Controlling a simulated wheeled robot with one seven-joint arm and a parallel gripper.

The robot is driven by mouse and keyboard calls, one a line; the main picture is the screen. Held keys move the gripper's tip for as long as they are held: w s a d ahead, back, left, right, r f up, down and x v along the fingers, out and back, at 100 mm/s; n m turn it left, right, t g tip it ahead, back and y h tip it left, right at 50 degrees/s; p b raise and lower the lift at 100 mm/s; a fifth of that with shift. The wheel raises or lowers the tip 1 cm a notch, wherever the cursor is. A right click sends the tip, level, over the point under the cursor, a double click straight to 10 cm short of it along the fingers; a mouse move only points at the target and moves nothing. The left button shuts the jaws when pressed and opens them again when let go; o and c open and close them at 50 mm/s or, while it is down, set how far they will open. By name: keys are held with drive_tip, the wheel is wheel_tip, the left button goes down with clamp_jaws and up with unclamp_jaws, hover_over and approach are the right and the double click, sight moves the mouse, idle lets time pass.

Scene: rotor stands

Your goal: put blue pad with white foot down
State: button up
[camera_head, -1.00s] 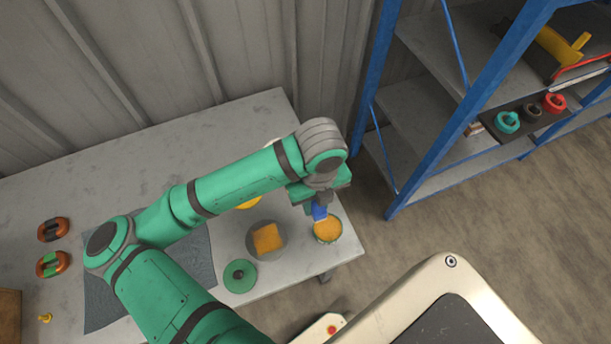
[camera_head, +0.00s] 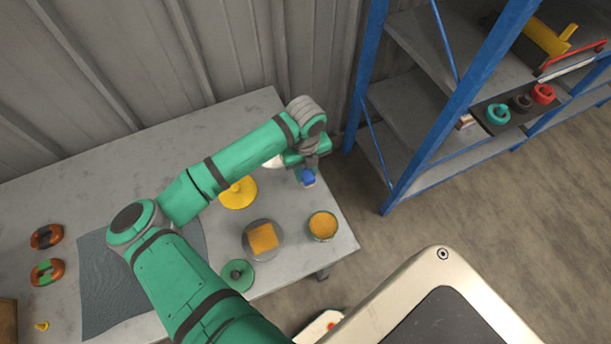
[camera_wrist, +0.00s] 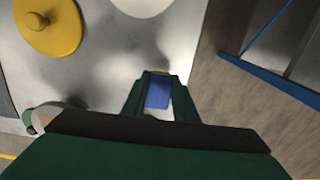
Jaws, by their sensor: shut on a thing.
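A blue pad (camera_head: 308,178) is held in my gripper (camera_head: 302,168), which is shut on it. In the wrist view the blue pad (camera_wrist: 158,95) sits between the two green fingers of my gripper (camera_wrist: 160,88). The head view shows it over the right part of the grey table (camera_head: 340,235), behind the can with orange contents. A white foot on the pad cannot be made out. I cannot tell whether the pad touches the table.
A can with orange contents (camera_head: 323,225), a round dish with an orange block (camera_head: 263,238), a green disc (camera_head: 237,275) and a yellow disc (camera_head: 238,193) stand nearby. A white round thing (camera_wrist: 143,5) lies further back. A blue-framed shelf (camera_head: 440,115) stands right of the table.

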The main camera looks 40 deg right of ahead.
sight(306, 177)
drive_tip(key=shift+f, duration=1.6)
drive_tip(key=shift+f, duration=0.2)
drive_tip(key=o, duration=1)
drive_tip(key=shift+o, duration=0.2)
drive_tip(key=shift+r, duration=0.1)
